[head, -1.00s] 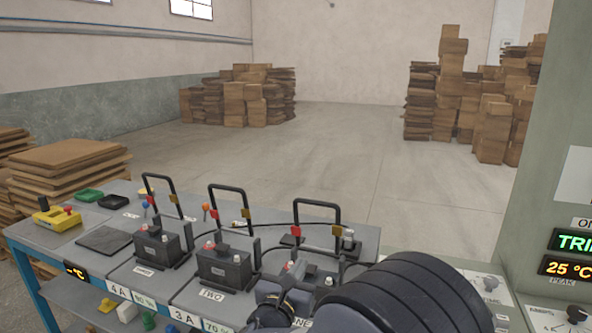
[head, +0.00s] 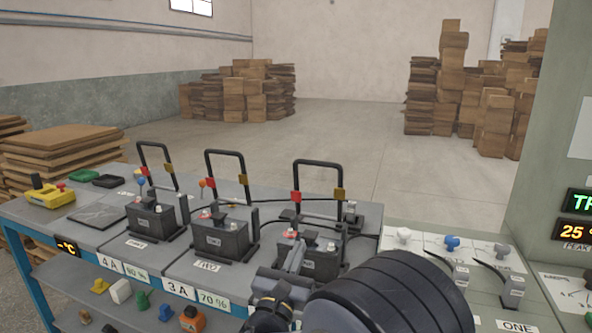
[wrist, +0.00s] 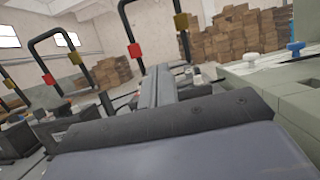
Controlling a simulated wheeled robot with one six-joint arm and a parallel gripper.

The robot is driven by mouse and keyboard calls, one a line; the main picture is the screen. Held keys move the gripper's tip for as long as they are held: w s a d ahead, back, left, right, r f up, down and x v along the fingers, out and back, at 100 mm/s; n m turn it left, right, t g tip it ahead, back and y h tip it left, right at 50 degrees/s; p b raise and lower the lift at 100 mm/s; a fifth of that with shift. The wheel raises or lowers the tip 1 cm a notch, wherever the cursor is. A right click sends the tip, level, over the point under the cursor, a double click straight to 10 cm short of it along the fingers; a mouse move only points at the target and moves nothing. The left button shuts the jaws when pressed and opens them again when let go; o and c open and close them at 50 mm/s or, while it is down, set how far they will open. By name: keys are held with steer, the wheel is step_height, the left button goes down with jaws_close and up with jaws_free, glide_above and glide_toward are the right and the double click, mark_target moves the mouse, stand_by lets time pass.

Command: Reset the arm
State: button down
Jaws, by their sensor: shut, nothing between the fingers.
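My gripper (head: 293,260) is at the lower middle of the head view, in front of the nearest black battery (head: 322,262). Its fingers are shut with nothing between them; they also show in the wrist view (wrist: 160,86). Part of the battery is hidden behind my gripper and my thick black arm. Two more batteries, the middle one (head: 221,241) and the left one (head: 150,221), stand upright on the grey bench (head: 180,258). A tall black handle frame with red and yellow clips rises behind each battery.
A yellow box (head: 50,196) lies at the bench's left end. A grey panel with a white knob (head: 403,236) and a blue knob (head: 452,243) adjoins the bench on the right, below a tall cabinet (head: 545,150). Cardboard stacks (head: 245,92) stand far behind on open floor.

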steer(key=shift+f+t+b, duration=0.4)
steer(key=shift+f+b, duration=0.4)
steer(key=shift+b, duration=0.2)
